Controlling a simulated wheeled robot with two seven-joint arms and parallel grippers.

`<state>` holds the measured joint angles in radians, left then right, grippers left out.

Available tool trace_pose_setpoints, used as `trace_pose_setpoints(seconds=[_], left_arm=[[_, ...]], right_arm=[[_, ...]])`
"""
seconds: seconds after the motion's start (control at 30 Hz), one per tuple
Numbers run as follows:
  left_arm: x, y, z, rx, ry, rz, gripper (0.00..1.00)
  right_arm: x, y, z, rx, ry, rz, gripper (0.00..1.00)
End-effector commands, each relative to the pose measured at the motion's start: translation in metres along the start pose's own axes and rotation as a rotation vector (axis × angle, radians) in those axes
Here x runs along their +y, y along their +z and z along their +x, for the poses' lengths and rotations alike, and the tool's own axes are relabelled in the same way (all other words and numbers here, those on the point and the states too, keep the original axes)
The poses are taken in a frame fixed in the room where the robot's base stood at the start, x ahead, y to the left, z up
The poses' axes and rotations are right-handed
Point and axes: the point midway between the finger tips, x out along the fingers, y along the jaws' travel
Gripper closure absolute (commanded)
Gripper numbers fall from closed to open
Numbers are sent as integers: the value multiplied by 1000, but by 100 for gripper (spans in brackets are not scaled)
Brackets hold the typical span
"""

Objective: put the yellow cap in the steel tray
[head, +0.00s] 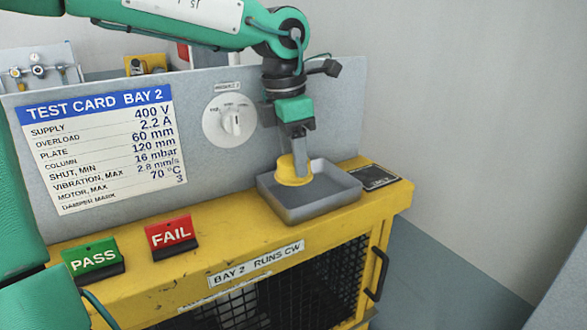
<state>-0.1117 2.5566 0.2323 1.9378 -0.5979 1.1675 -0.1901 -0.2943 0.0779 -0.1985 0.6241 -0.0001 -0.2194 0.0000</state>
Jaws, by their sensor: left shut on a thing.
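The yellow cap (291,172) is held in my left gripper (299,158), which points down from above. The cap is over the left-back part of the steel tray (318,208), within its outline in the head view. I cannot tell whether the cap touches the tray floor. The tray is a shallow grey box on the yellow bench top. Its visible floor beside the cap is bare. My right gripper is not in view.
A grey upright panel with a rotary knob (232,120) and a test card (103,148) stands behind the tray. PASS (94,258) and FAIL (171,237) signs stand at the bench's front left. A dark plate (373,176) lies right of the tray.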

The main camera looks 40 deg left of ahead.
Motion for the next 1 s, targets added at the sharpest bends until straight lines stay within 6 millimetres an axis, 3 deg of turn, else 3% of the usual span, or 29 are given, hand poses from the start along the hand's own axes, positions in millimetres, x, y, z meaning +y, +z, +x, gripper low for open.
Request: trace_pose_setpoints(seconds=[0.37, 0.77, 0.8, 0.9, 1.0], left_arm=[[0, -6, 43, 1, -2, 0, 70], [0, -6, 49, -1, 0, 0, 70], [0, -6, 48, -1, 0, 1, 45], [0, -6, 48, -1, 0, 0, 27], [0, -6, 48, -1, -1, 0, 27]], right_arm=[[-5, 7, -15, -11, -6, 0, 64], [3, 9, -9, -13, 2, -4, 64], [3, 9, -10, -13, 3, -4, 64], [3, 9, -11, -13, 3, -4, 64], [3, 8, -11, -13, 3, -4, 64]])
